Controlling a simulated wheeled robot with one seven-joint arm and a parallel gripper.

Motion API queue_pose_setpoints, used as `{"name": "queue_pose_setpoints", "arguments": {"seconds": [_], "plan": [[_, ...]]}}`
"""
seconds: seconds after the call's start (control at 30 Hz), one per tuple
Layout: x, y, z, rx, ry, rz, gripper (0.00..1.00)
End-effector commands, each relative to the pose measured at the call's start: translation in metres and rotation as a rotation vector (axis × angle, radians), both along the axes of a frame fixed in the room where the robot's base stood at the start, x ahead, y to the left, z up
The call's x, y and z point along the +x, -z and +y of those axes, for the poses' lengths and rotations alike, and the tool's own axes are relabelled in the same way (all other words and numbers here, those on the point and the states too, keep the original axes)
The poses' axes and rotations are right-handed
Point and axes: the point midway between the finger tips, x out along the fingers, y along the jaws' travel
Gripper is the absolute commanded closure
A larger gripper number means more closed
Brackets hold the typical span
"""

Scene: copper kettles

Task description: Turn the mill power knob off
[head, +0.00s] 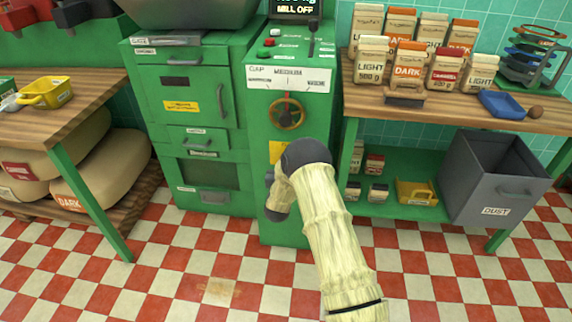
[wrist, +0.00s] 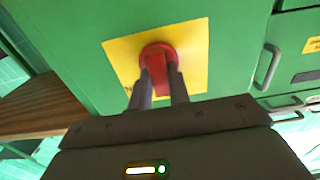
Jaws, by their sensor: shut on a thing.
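The red knob (wrist: 158,50) sits on a yellow plate (wrist: 195,52) on the green mill cabinet, in the wrist view. My gripper (wrist: 160,76) has its two dark fingers on either side of the knob's red grip, shut on it. In the head view my arm covers the knob, and only part of the yellow plate (head: 277,151) shows above my wrist. The mill's display (head: 295,9) at the top reads "MILL OFF".
A brass handwheel (head: 286,113) is on the mill front above my wrist. Another wooden table (head: 75,108) is at left. The checkered floor in front is clear.

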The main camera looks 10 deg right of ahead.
Motion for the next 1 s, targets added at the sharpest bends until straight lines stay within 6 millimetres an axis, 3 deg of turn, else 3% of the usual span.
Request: {"name": "queue_pose_setpoints", "arguments": {"seconds": [0.33,0.37,0.47,0.8,1.0], "plan": [[-0.001,0.002,0.001,-0.005,-0.001,0.006,1.00],[-0.001,0.002,0.001,-0.005,-0.001,0.006,0.80],[-0.001,0.002,0.000,-0.004,-0.001,0.006,0.60],[-0.002,0.001,0.001,-0.004,-0.001,0.003,0.60],[-0.018,0.000,0.007,-0.004,-0.001,0.007,0.60]]}}
